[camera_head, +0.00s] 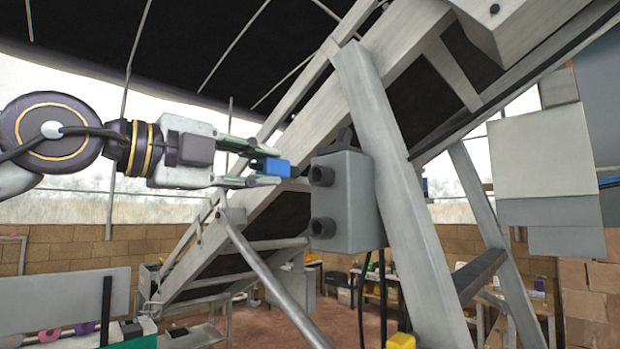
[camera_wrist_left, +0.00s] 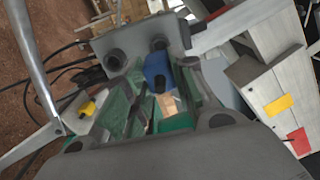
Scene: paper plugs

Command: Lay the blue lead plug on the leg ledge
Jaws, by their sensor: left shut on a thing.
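The blue lead plug (camera_head: 270,167) is held between the fingertips of my left gripper (camera_head: 262,167), which is shut on it. It also shows in the left wrist view (camera_wrist_left: 158,70). Its dark tip points at the upper round socket (camera_head: 322,175) of the grey box (camera_head: 352,195); I cannot tell whether tip and socket touch. The lower socket (camera_head: 322,228) looks empty. The box sits against a slanted grey leg (camera_head: 385,150). I cannot make out the leg ledge for sure. A yellow piece (camera_head: 400,341) shows low by the leg. My right gripper is not in view.
A large sloping conveyor frame (camera_head: 300,130) passes behind the box. Dark cables (camera_head: 382,290) hang below the box. A grey slanted tube (camera_head: 275,285) runs below my left gripper. Open air lies left of the box and under the gripper.

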